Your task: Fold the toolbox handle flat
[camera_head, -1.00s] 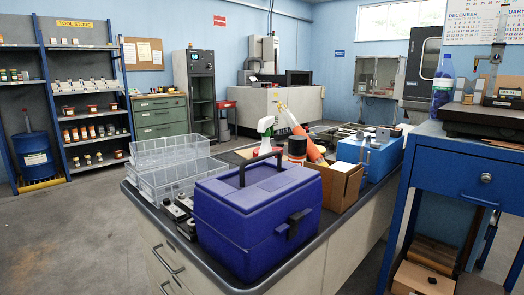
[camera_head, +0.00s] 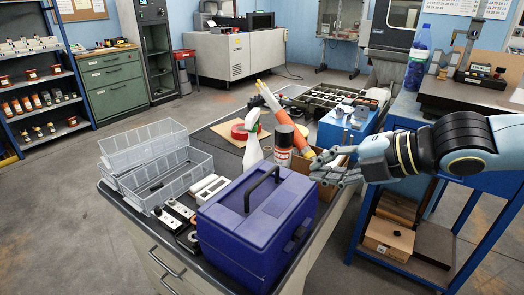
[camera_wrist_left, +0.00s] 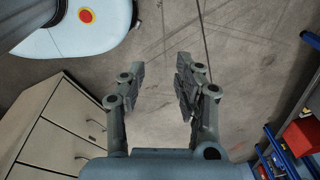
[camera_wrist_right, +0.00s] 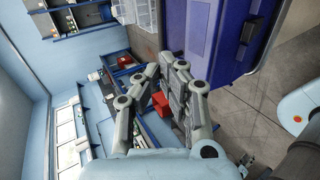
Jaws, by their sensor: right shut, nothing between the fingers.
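The blue toolbox (camera_head: 252,240) stands on the bench corner in the head view, lid closed. Its black handle (camera_head: 262,184) stands up above the lid as an arch. The right wrist view shows the toolbox (camera_wrist_right: 232,22) at the top. My right gripper (camera_head: 318,167) comes in from the right, shut and empty, to the right of the toolbox and apart from the handle. It also shows in the right wrist view (camera_wrist_right: 168,68). My left gripper (camera_wrist_left: 160,78) is open and empty over bare floor in the left wrist view; the head view does not show it.
Clear plastic bins (camera_head: 165,175) and small black-and-white parts (camera_head: 176,214) lie left of the toolbox. A white spray bottle (camera_head: 253,142), a dark can (camera_head: 284,142) and a cardboard box (camera_head: 326,186) stand behind it. A blue box (camera_head: 345,128) is further back.

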